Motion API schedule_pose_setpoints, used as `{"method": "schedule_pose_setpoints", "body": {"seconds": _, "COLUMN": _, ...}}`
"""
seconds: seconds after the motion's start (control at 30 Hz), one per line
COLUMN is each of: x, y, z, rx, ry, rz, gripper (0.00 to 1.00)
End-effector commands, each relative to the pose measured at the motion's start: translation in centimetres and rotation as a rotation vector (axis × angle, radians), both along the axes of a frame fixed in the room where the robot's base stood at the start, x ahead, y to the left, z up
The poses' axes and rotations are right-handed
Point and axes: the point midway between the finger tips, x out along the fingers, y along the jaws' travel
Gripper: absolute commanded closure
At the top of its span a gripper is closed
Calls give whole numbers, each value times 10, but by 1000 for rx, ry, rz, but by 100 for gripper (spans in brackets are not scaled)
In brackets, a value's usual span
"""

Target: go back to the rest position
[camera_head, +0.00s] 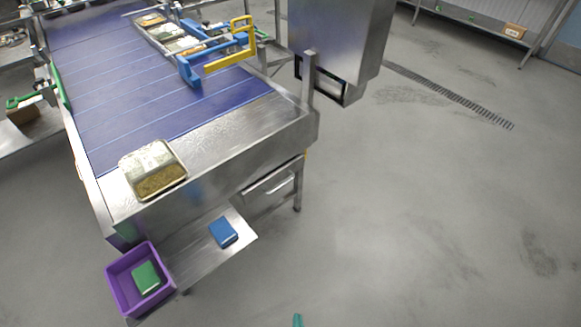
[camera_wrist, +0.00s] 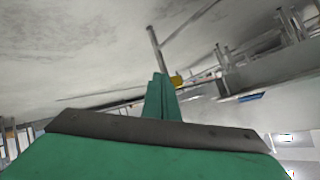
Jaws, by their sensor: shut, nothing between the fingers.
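My gripper (camera_wrist: 160,95) shows in the wrist view as green fingers held together, shut with nothing between them. In the head view only a small green tip (camera_head: 298,320) shows at the bottom edge, over bare floor. It is apart from the conveyor table and touches nothing that I can see. The rest of my arm is out of the head view.
A steel table with a blue conveyor belt (camera_head: 150,85) stands at the left, with a food tray (camera_head: 137,165) at its near end. The floor (camera_head: 420,210) at right is clear.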

Motion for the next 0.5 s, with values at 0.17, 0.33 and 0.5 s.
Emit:
{"method": "schedule_pose_setpoints", "body": {"seconds": 0.17, "x": -44, "y": 0, "z": 64, "rx": -168, "ry": -80, "rz": 32, "gripper": 100}}
{"method": "schedule_pose_setpoints", "body": {"seconds": 0.33, "x": -72, "y": 5, "z": 137, "rx": -312, "ry": -178, "rz": 77, "gripper": 100}}
{"method": "schedule_pose_setpoints", "body": {"seconds": 0.5, "x": -90, "y": 15, "z": 202, "rx": -417, "ry": -269, "rz": 125, "gripper": 100}}
